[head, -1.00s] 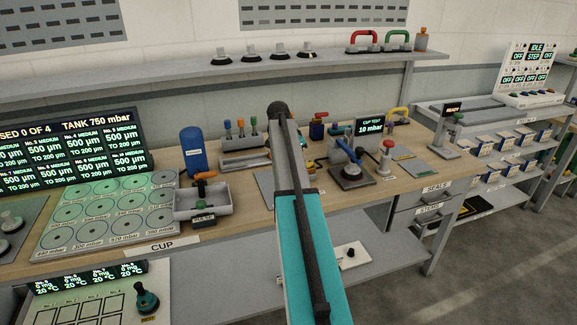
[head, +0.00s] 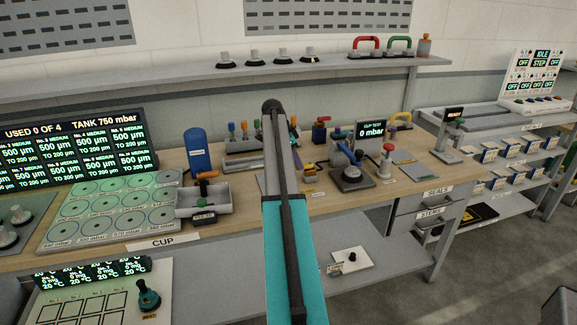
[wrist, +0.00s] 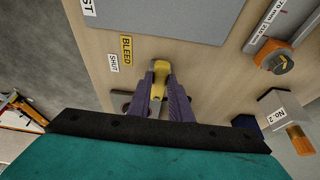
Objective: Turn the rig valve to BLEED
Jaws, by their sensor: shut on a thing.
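The rig valve (wrist: 160,68) has a yellow handle, seen in the wrist view standing on the wooden bench top. My gripper (wrist: 160,82) is shut on this handle, with a purple finger on either side of it. A yellow BLEED label (wrist: 126,50) and a white SHUT label (wrist: 113,63) lie on the bench to the left of the valve. The fingers hide part of the valve body, so I cannot tell which label the handle points to. In the head view my arm covers most of the gripper.
In the wrist view a grey plate (wrist: 170,18) lies above the valve. A No. 2 block (wrist: 281,108) and an orange knob (wrist: 275,62) are to the right. In the head view the cup-test display (head: 371,132) reads 0 mbar, and a blue cylinder (head: 196,152) stands left of my arm.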

